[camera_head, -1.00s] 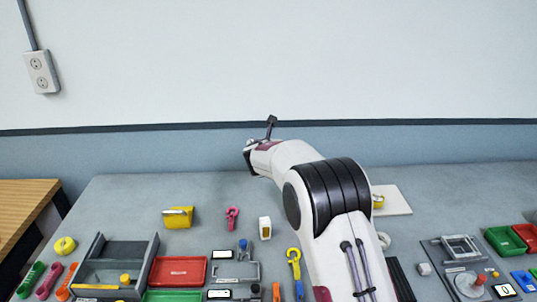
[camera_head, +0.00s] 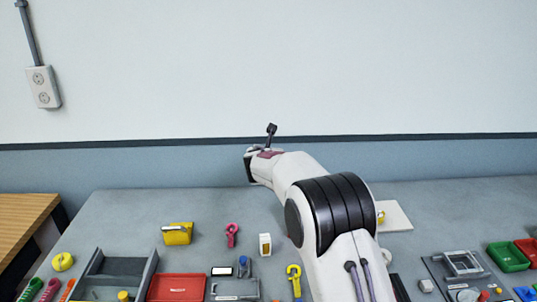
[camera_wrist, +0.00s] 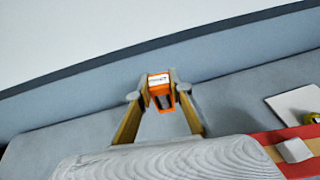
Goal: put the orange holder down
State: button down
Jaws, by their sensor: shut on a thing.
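The orange holder (camera_wrist: 160,92) shows in the wrist view, a small orange block with a white label on its upper face and a dark opening below. My gripper (camera_wrist: 160,88) is shut on it, with one fingertip against each side. Behind it are the blue-grey wall band and the far part of the grey table (camera_wrist: 60,145). I cannot tell how high it is above the table. In the head view my arm hides the gripper and the holder.
A white board (camera_head: 398,217) with a yellow thing on it lies right of my arm; it also shows in the wrist view. A yellow block (camera_head: 178,234), a pink clip (camera_head: 232,235) and a white block (camera_head: 265,244) stand left.

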jog(key=shift+r, duration=0.1)
dwell(0.3)
jog(key=shift+r, duration=2.45)
jog(key=s+d+f+n+y, duration=0.1)
jog(key=s+d+n+y, duration=0.3)
jog(key=d, duration=0.9)
jog(key=s+d+n+y, duration=0.15)
jog(key=s+d, duration=0.45)
jog(key=d, duration=0.7)
jog(key=s+d+n+g+y, duration=0.2)
jog(key=s+d+y, duration=0.15)
jog(key=s, duration=1.25)
jog(key=s+d+n+g+y, duration=0.25)
jog(key=s+d, duration=0.25)
jog(key=s, duration=1.1)
notch_tip(320, 180, down, 11)
jog(key=shift+f+t, duration=0.2)
jog(key=shift+t, duration=0.15)
